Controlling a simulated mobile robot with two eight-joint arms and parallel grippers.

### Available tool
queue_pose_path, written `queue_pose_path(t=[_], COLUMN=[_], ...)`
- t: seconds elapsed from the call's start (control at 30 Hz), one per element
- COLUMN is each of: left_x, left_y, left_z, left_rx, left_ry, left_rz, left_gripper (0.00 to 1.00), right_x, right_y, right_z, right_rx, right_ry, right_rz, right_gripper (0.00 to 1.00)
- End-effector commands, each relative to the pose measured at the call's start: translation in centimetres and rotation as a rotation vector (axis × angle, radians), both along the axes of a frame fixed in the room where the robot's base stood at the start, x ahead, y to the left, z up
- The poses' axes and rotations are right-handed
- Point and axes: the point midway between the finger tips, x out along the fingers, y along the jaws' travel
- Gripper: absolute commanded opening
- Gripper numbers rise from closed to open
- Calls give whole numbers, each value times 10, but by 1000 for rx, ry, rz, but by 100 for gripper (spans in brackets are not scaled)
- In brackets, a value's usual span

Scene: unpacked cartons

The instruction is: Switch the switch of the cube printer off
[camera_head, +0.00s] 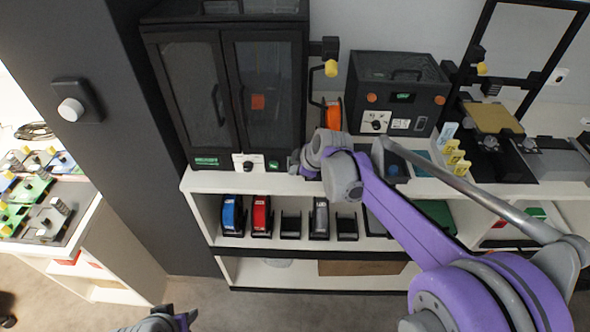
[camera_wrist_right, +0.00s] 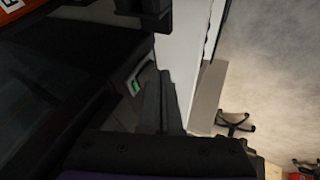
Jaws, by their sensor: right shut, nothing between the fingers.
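A tall black two-door printer cabinet (camera_head: 196,100) stands on the white shelf at left. I cannot tell which is the cube printer. My right gripper (camera_head: 297,162) is shut and empty, just right of the cabinet's switch panel. In the right wrist view, its dark fingers (camera_wrist_right: 164,103) are beside a pale panel with a green light (camera_wrist_right: 135,87). Part of my left arm shows at the bottom; its fingers are unclear.
Blue and red spools (camera_head: 262,216) sit on the lower shelf. An orange spool (camera_head: 330,112) stands between the two printers. A dark pillar (camera_head: 110,140) with a white knob (camera_head: 70,109) is at left. The floor in front is clear.

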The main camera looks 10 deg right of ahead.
Motion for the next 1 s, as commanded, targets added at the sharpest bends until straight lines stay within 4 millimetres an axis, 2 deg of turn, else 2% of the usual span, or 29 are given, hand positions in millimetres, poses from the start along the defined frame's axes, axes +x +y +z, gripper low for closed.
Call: queue_pose_path(t=[0.37, 0.73, 1.0], left_x=[0, 4, 4], left_y=[0, 0, 0], left_z=[0, 13, 13], left_rx=[0, 0, 0], left_ry=[0, -7, -7], left_rz=[0, 0, 0], left_gripper=[50, 50, 50], right_x=[4, 5, 5], right_y=[-1, -1, -2], right_z=[-2, 14, 15], right_rx=[-1, -1, -1], right_ry=[-2, -5, -5], right_rz=[0, -1, -1], right_gripper=[0, 0, 0])
